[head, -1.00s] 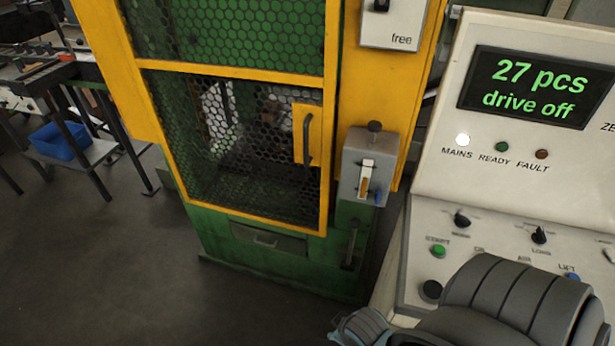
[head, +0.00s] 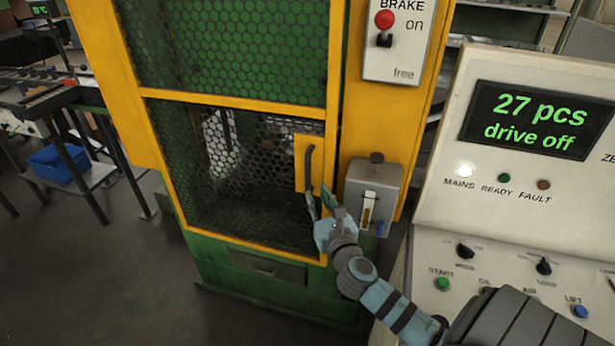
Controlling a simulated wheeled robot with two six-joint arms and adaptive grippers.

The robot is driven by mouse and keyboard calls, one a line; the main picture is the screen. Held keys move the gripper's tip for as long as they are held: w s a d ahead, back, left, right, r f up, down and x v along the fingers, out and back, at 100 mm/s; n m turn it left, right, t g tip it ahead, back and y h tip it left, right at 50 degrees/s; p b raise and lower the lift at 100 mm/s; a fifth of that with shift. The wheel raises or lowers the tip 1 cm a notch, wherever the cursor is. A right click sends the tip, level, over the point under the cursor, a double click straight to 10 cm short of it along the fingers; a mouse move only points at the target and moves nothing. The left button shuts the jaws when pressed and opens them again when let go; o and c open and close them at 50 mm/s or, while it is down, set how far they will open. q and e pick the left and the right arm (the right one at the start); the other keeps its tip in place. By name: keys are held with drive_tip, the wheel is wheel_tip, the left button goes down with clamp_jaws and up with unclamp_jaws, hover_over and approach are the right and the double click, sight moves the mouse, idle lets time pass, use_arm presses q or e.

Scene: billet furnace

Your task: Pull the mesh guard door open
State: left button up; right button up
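The mesh guard door (head: 230,240) has a yellow frame and dark hexagonal mesh, and it stands closed in the green and yellow machine. Its dark bar handle (head: 309,165) is upright on a yellow plate at the door's right side. My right gripper (head: 319,192) is at the lower end of the handle, with its two fingers spread apart and pointing up. I cannot tell whether it touches the handle. My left gripper is out of view.
A grey switch box (head: 384,174) sits just right of the handle. A brake switch panel (head: 397,50) is above it. The control console (head: 450,215) fills the right side and reads "drive off". The floor (head: 120,270) left of the machine is clear.

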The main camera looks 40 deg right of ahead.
sight(308, 178)
drive_tip(key=x, duration=0.9)
drive_tip(key=shift+c, duration=0.3)
clamp_jaws()
drive_tip(key=shift+s, duration=0.1)
